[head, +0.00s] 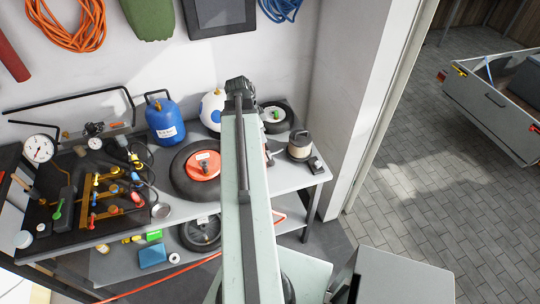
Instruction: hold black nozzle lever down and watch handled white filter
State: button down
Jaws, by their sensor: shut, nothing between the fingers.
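My pale green arm link runs up the middle of the head view to a dark joint, and my gripper does not show past it. I cannot single out the black nozzle lever for sure; small black fittings with a hose (120,145) lie at the left of the bench. The handled white filter is not clear either. A white round vessel with blue spots (211,112) stands behind my arm, partly hidden by it. A dark canister with a pale top and a handle (299,147) stands right of my arm.
The grey workbench (302,176) holds a blue gas bottle (164,120), a black wheel with an orange-red disc (203,166), a white-faced gauge (39,149) and a dark tray of brass valves (80,230). Paved floor (440,190) is open at right.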

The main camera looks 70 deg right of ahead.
aim_at(271, 165)
jog(key=shift+f, duration=0.1)
jog(key=b+x, duration=0.9)
jog(key=w+b+x, duration=0.1)
jog(key=b+x, duration=0.3)
jog(key=x, duration=0.1)
jog(key=shift+a+f+b, duration=0.1)
jog(key=shift+a+b, duration=0.25)
jog(key=shift+s+a+f+b, duration=0.2)
jog(key=shift+a+f+b, duration=0.05)
jog(key=shift+f+b, duration=0.25)
jog(key=shift+s+a+f+b, duration=0.2)
jog(key=shift+f+b, duration=0.25)
dwell(0.9)
